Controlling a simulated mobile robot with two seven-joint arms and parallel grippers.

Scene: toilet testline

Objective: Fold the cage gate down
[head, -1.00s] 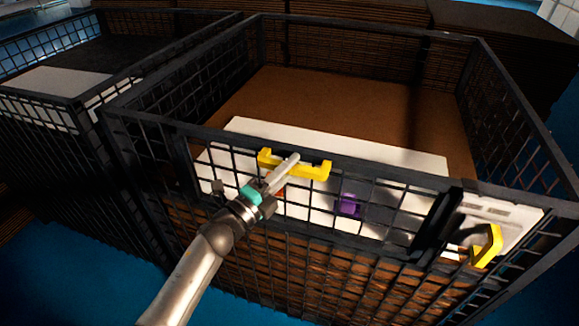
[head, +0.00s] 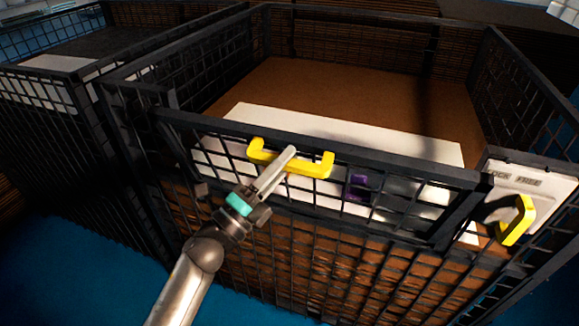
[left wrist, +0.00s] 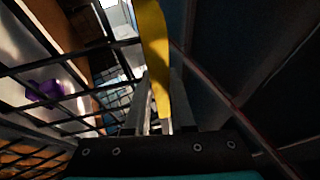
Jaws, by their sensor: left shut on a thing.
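The cage gate (head: 400,168) is the black mesh panel in the upper front of the dark wire cage. Its top edge leans outward toward me, apart from the corner posts. A yellow handle (head: 312,168) sits on its top bar. My left gripper (head: 289,155) is shut on this handle; the left wrist view shows the yellow handle (left wrist: 155,55) between the fingers (left wrist: 153,115). A white plate (head: 528,190) marked LOCK and FREE, with a yellow lever (head: 516,220), is on the cage's front right. My right gripper is not in view.
Inside the cage are a brown floor, a white panel (head: 330,128) and a purple item (head: 357,187) seen through the mesh; the purple item also shows in the left wrist view (left wrist: 45,91). Another mesh cage (head: 60,110) stands close at left. Blue floor (head: 75,270) lies open in front.

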